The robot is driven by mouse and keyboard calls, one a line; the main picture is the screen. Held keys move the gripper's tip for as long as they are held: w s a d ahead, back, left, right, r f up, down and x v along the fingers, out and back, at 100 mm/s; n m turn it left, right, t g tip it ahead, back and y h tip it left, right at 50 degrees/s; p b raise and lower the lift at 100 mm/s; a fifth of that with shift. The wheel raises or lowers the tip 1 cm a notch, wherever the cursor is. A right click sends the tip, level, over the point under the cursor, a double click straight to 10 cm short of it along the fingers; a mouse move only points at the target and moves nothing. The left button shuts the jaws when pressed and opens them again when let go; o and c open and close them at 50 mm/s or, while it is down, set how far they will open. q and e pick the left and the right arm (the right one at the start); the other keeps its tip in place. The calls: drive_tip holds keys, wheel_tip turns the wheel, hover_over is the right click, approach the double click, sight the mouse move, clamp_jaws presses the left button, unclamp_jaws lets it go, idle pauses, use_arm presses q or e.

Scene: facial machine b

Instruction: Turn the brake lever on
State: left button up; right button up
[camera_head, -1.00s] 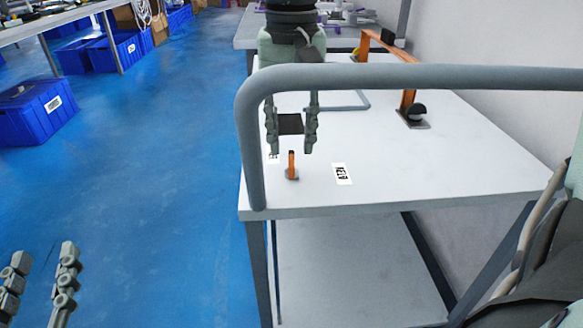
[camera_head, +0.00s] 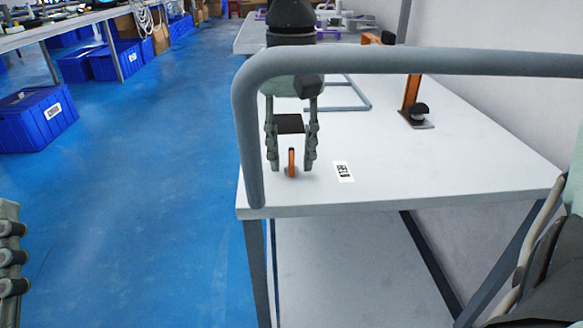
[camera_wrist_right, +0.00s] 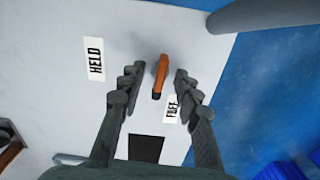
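The brake lever (camera_head: 291,160) is a small orange handle with a dark tip, near the front left corner of the white table top. In the right wrist view the lever (camera_wrist_right: 161,75) has its dark tip close to the FREE label (camera_wrist_right: 172,108); the HELD label (camera_wrist_right: 94,59) lies to its left. My right gripper (camera_head: 291,168) is open, pointing down, with one finger on each side of the lever. In the wrist view my right gripper (camera_wrist_right: 156,77) shows gaps on both sides of it. Only part of my left gripper (camera_head: 9,256) shows at the left edge.
A thick grey rail (camera_head: 420,62) crosses in front of the table top (camera_head: 450,165) and bends down at the left. An orange bracket with a black knob (camera_head: 419,110) stands at the right. Blue crates (camera_head: 35,118) stand on the floor at left.

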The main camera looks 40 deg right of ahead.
drive_tip(key=shift+f, duration=0.15)
drive_tip(key=shift+f+b, duration=0.45)
drive_tip(key=shift+f, duration=0.05)
idle(0.4)
drive_tip(key=shift+r, duration=0.25)
idle(0.4)
